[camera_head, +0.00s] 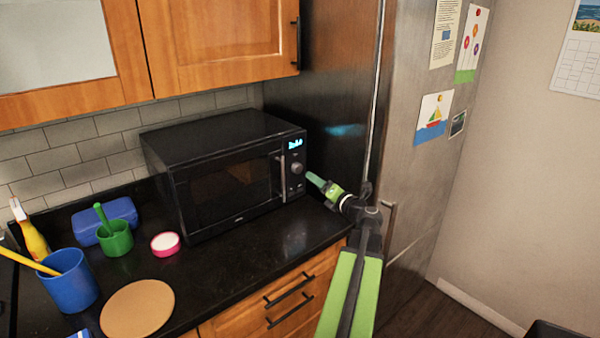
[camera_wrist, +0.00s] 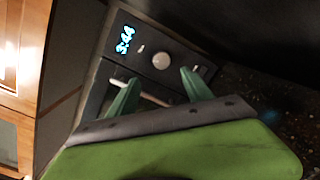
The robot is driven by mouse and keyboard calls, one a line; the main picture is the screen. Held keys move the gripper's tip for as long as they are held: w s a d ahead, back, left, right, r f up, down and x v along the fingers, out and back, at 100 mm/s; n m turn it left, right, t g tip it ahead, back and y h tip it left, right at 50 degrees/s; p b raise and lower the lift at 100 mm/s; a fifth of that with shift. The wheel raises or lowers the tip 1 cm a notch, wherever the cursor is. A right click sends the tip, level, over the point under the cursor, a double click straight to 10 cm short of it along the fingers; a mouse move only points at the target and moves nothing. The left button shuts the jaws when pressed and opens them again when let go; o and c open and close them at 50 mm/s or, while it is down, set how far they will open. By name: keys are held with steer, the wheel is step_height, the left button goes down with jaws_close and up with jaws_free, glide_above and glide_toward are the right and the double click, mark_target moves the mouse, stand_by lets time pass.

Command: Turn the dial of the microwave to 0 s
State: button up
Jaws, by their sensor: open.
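The black microwave (camera_head: 210,142) stands on the counter with its door shut. Its round silver dial (camera_head: 297,168) is on the control panel at the right, below a lit blue display (camera_head: 295,144). In the wrist view the display (camera_wrist: 125,39) seems to read 3:44, tilted and a little blurred. The dial (camera_wrist: 162,61) also shows there, just beyond the fingertips and roughly between them. My gripper (camera_head: 311,178) is just right of the panel in the head view. In the wrist view my gripper (camera_wrist: 161,78) is open with nothing between its green fingers, apparently apart from the dial.
The steel fridge (camera_head: 415,170) stands close to the right of the microwave. The door handle (camera_head: 280,178) is just left of the dial. A pink-rimmed bowl (camera_head: 166,250), green cup (camera_head: 117,244) and blue cup (camera_head: 70,290) stand on the left counter. Cabinets (camera_head: 215,45) hang above.

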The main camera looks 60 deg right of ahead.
mark_target(299, 168)
steer(key=x, duration=1.1)
steer(key=shift+s+d, duration=0.1)
